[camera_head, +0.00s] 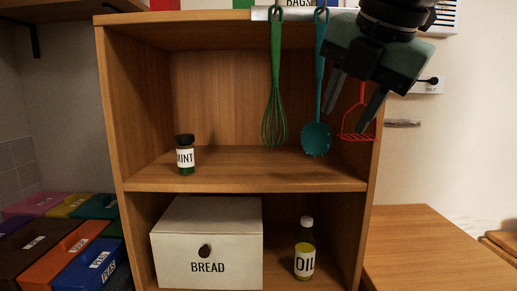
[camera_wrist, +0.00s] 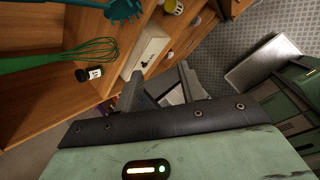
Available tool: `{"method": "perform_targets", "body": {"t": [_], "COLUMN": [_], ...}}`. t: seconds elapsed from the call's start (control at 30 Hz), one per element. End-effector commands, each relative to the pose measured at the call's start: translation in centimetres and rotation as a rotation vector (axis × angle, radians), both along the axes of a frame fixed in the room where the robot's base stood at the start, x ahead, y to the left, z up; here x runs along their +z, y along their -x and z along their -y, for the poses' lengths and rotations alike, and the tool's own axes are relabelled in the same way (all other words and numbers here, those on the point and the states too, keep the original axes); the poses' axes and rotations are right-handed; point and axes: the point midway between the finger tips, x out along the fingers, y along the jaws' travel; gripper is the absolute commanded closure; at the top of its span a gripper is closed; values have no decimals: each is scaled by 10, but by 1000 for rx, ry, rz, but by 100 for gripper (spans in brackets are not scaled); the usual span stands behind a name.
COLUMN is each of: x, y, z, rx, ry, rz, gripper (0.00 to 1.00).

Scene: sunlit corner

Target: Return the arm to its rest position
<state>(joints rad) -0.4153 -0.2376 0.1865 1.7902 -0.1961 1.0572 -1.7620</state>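My gripper (camera_head: 354,97) hangs at the upper right in the head view, in front of the right side of the wooden shelf unit (camera_head: 240,187). Its two fingers point down and stand apart, with nothing between them. In the wrist view my gripper (camera_wrist: 160,88) also shows its fingers spread and empty. A red utensil (camera_head: 359,122) hangs behind the fingers and is partly hidden by them. A teal slotted spoon (camera_head: 317,137) and a green whisk (camera_head: 275,110) hang to their left.
A mint jar (camera_head: 185,158) stands on the upper shelf. A white bread box (camera_head: 207,245) and an oil bottle (camera_head: 305,255) stand below. Coloured boxes (camera_head: 75,245) lie at the left. A wooden surface (camera_head: 435,250) at the right looks bare.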

Motion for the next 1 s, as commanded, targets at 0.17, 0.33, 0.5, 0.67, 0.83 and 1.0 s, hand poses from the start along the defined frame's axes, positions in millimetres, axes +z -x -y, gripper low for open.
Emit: {"method": "perform_targets", "body": {"t": [0.17, 0.33, 0.5, 0.67, 0.83, 1.0], "x": [-98, -182, -252, -293, -309, -310], "y": [26, 66, 113, 148, 165, 166], "z": [-18, -20, -8, 8, 16, 17], "rx": [-357, -764, -1201, -1518, -1671, -1690], "ry": [-195, -328, -402, -429, -440, -442], "rz": [-214, -393, -515, -555, -558, -558], "gripper": [60, 60, 60, 60, 60, 60]}}
